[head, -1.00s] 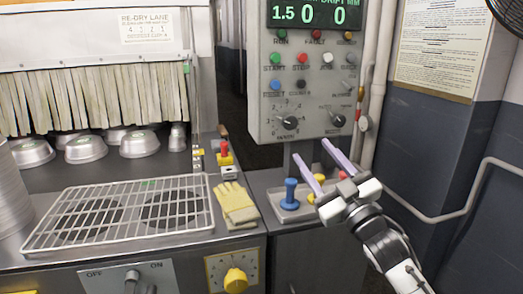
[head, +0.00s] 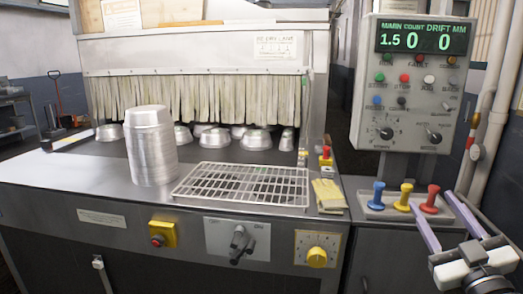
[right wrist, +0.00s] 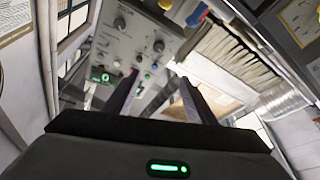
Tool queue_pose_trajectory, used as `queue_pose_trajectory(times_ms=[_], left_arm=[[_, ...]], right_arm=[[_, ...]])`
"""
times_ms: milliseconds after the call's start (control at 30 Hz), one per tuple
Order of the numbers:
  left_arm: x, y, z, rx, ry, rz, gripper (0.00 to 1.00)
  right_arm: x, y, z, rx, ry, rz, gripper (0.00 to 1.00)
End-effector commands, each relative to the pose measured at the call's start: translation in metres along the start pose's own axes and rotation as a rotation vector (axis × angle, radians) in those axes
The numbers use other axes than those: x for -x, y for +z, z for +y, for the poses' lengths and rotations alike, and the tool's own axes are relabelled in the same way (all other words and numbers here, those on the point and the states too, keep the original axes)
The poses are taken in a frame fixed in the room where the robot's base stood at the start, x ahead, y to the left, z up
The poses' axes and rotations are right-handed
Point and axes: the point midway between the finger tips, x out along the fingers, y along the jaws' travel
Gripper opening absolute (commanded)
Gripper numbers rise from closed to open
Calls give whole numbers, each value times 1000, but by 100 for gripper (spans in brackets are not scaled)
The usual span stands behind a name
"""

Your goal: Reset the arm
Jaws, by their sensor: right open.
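My right gripper (head: 438,219) is at the lower right of the head view, in front of the small tray with the pegs. Its two purple-grey fingers are spread apart with nothing between them. In the right wrist view the fingers (right wrist: 157,95) are also apart and empty, with the control box (right wrist: 140,40) beyond them. My left gripper is not in view.
A control box (head: 415,110) stands behind blue, yellow and red pegs on a tray (head: 388,213). On the counter (head: 60,175) are a stack of metal pans (head: 151,150), a wire rack (head: 240,186) and yellow gloves (head: 328,196). Several pans sit by a strip curtain (head: 200,97).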

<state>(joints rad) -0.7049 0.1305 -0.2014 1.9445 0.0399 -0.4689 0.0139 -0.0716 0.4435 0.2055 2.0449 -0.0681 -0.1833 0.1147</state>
Motion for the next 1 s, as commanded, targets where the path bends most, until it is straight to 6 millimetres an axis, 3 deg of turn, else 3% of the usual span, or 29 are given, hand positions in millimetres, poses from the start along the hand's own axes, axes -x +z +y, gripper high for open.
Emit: queue_pose_trajectory(times_ms=[267, 467, 567, 700, 900, 1000], left_arm=[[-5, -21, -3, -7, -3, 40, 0], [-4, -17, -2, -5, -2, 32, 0], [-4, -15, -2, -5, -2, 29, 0], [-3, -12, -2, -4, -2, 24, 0], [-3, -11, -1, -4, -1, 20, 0], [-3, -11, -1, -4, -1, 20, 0]], right_arm=[[32, 62, -55, -59, -83, -160, 50], [80, 120, -114, -118, -170, -327, 50], [124, 155, -157, -164, -235, -450, 50], [202, 196, -220, -232, -333, -638, 50], [312, 221, -293, -321, -454, -865, 50], [350, 223, -316, -350, -495, -939, 50]])
